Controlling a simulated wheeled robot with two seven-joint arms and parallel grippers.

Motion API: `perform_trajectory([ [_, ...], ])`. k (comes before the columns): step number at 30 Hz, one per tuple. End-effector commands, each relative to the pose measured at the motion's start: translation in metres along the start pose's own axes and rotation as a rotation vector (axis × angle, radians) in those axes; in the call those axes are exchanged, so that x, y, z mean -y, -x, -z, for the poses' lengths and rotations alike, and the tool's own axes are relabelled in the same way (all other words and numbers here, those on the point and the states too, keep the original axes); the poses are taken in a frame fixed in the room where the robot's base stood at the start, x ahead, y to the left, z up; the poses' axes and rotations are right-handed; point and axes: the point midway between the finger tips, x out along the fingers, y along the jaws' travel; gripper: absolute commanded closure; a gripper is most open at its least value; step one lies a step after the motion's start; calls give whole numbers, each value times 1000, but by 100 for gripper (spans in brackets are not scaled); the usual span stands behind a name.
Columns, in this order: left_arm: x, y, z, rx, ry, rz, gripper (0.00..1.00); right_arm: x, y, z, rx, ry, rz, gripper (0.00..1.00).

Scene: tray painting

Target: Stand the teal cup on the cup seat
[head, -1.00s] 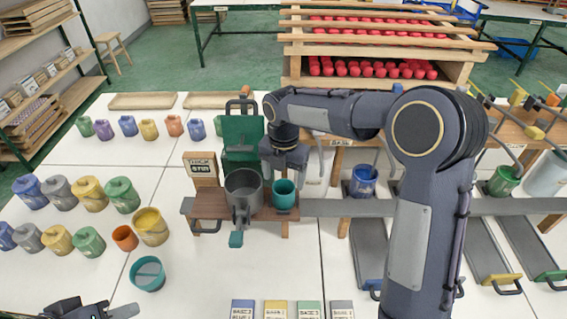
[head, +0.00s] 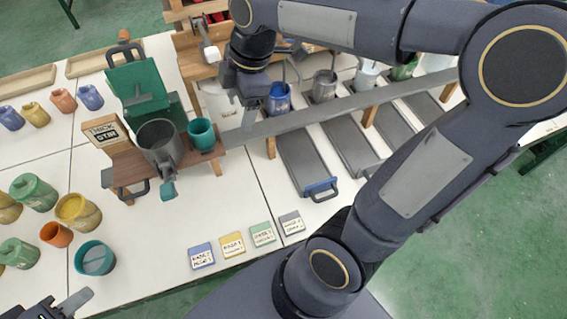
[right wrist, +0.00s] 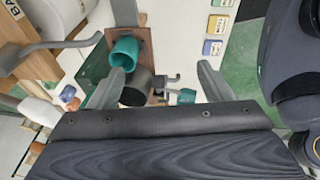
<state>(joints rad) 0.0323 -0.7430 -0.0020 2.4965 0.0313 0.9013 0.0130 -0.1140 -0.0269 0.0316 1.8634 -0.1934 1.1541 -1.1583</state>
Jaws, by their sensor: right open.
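The small teal cup (head: 201,136) stands upright on the right part of the brown wooden stand (head: 125,170), beside a dark grey pot (head: 158,142). Its base hides whatever is under it, so I cannot make out a separate cup seat. In the right wrist view the teal cup (right wrist: 127,50) shows near the left finger, outside the grip. My right gripper (head: 251,104) is open and empty, right of the cup and apart from it; its spread fingers (right wrist: 161,68) show in the wrist view. My left gripper (head: 72,303) is partly cut off at the bottom left.
A larger teal container (head: 95,260) stands at the front left, near an orange cup (head: 56,234) and several coloured jugs. A blue pot (head: 278,98) and a grey rail (head: 330,108) lie to the right. Label cards (head: 233,245) lie in front; table between is clear.

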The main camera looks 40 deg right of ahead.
Motion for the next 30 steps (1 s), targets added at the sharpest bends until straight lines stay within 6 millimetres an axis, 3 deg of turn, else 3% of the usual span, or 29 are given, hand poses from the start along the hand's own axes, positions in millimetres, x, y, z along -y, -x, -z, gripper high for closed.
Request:
perform_trajectory([
  [1,0,0,0,0,0,0,64,25,8,-13,-39,-194,-35,27],
  [6,0,0,0,0,0,0,64,96,5,-33,-195,-848,-86,27],
  [12,0,0,0,0,0,0,64,143,-13,-39,-337,-1329,-77,27],
  [17,0,0,0,0,0,0,64,153,-19,-39,-374,-1453,-67,27],
  [30,0,0,0,0,0,0,64,153,-19,-39,-373,-1454,-65,27],
])
